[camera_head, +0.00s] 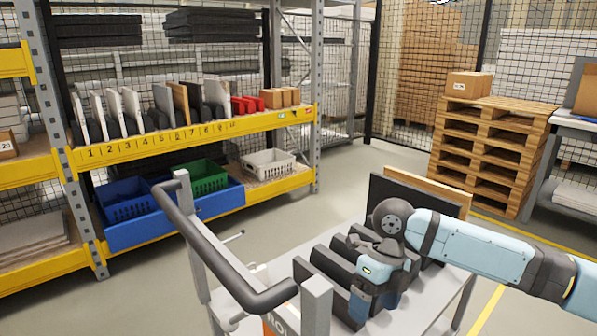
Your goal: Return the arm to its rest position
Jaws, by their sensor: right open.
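My right arm comes in from the right with its wrist bent down over the grey cart (420,312). My right gripper (372,303) points down at the black slotted rack (322,290) on the cart. It is open, and no board shows between its fingers. The fingertips are partly hidden among the dark dividers, so I cannot tell whether they touch them. A black panel (385,190) and a wooden board (430,187) stand upright at the cart's far side, behind my wrist. My left gripper is not in view.
The cart's dark handle (222,255) rises at the front left. A yellow shelf (200,135) with numbered slots holds upright boards, with blue (128,200), green (203,177) and white (268,163) bins below. Stacked pallets (490,150) stand at the back right. Floor between shelf and cart is clear.

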